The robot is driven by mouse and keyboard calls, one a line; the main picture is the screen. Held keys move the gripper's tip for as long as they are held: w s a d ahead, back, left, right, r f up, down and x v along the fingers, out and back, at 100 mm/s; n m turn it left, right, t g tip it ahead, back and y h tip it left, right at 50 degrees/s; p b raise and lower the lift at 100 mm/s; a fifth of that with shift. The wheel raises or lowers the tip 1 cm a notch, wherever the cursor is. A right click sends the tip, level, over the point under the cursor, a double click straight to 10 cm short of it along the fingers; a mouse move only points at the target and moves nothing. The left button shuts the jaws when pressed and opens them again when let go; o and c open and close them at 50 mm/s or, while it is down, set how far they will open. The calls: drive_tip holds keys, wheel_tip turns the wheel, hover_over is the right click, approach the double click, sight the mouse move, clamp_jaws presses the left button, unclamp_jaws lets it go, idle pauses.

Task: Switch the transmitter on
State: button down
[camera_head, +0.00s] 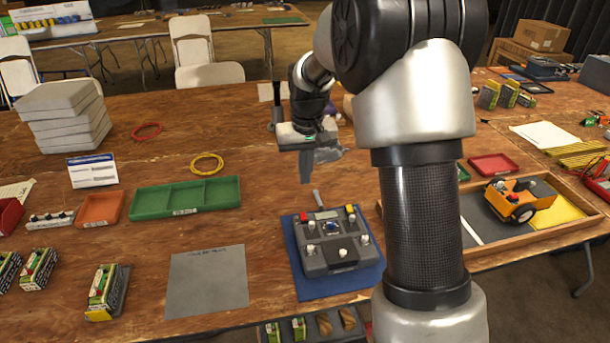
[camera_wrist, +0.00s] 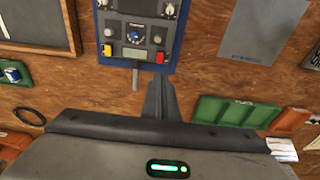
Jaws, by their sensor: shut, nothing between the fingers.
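The transmitter (camera_head: 318,262) is a dark grey box lying on a blue mat (camera_head: 369,277) near the front of the table. It has a red part (camera_head: 303,216), a yellow part (camera_head: 350,209), a small display, several pale-topped sticks or switches, a blue part in the middle and a stubby antenna at its far edge. My gripper (camera_head: 306,172) is shut and empty, above the table beyond the antenna end. In the wrist view the transmitter (camera_wrist: 118,48) is at the top, partly cut off, and my gripper's fingertips (camera_wrist: 157,82) are apart from it. I cannot tell any switch's position.
A green divided tray (camera_head: 186,196) and a grey sheet (camera_head: 208,280) lie to the left. A wooden-framed pit (camera_head: 478,257) with an orange vehicle (camera_head: 522,200) is to the right. My arm hides part of the table between. A yellow ring (camera_head: 207,162) lies farther back.

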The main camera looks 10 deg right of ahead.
sight(302, 213)
drive_tip(key=w+p, duration=0.1)
drive_tip(key=p, duration=0.2)
drive_tip(key=shift+r+p, duration=0.15)
drive_tip(key=shift+p, duration=0.2)
drive_tip(key=f, duration=0.4)
drive_tip(key=w+f, duration=0.1)
drive_tip(key=f, duration=0.9)
drive_tip(key=shift+w+b, duration=0.4)
